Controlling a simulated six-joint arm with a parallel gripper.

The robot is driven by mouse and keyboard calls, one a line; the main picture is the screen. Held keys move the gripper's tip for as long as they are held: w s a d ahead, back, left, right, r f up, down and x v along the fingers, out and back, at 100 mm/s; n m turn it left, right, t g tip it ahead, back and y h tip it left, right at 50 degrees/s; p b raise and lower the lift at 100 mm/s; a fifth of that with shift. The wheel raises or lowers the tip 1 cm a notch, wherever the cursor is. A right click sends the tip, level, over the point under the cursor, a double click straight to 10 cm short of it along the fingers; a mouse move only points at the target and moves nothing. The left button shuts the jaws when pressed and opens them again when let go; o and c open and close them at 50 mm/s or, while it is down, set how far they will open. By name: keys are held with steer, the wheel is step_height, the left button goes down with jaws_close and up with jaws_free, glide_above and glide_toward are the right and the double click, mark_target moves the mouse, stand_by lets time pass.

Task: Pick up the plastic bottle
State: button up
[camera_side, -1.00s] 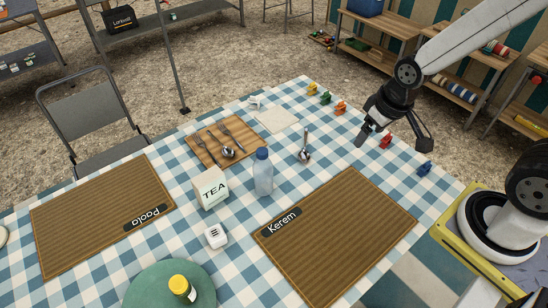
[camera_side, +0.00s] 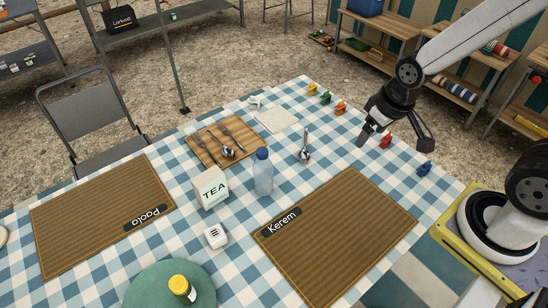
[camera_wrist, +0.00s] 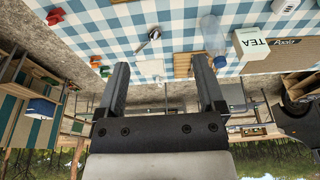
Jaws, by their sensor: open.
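The plastic bottle (camera_side: 263,176) is clear with a dark blue cap and stands upright near the middle of the checked table, just right of the tea box (camera_side: 211,188). In the wrist view the bottle (camera_wrist: 211,33) shows at the upper right, beyond the right finger and next to the tea box (camera_wrist: 255,43). My gripper (camera_side: 394,142) is open and empty above the table's right edge, well apart from the bottle. In the wrist view both fingers of my gripper (camera_wrist: 163,88) are spread wide with nothing between them.
A wooden board (camera_side: 203,154) with cutlery lies behind the bottle, and a spoon (camera_side: 304,153) lies to its right. The "Kerem" mat (camera_side: 340,240) lies in front right. A white timer-like box (camera_side: 215,236) is at front left. Several coloured clips, including a red one (camera_side: 386,141), line the right edge.

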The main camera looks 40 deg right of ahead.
mark_target(263, 172)
steer(key=w+f+n+t, duration=0.3)
steer(key=w, duration=0.6)
steer(key=w+a+f+n+t+y, duration=0.1)
steer(key=w+a+f+n+y, duration=0.1)
steer(key=a+f+y, duration=0.1)
steer(key=w+a+f+n+t+y, duration=0.1)
steer(key=w+a+f+n+y, duration=0.1)
steer(key=w+a+f+y, duration=0.1)
steer(key=w+a+f+n+t+y, duration=0.1)
steer(key=w+a+f+n+y, duration=0.1)
steer(key=w+a+f+y, duration=0.1)
steer(key=shift+w+a+f+t, duration=0.15)
steer(key=shift+f+t, duration=0.15)
steer(key=shift+t, duration=0.1)
steer(key=shift+y, duration=0.4)
steer(key=shift+s+a+x, duration=0.1)
steer(key=shift+s+x, duration=0.05)
steer(key=shift+x, duration=1.9)
steer(key=shift+s+a+x, duration=0.1)
steer(key=shift+s+x, duration=0.05)
steer(key=shift+x, duration=1.9)
steer(key=shift+f, duration=0.15)
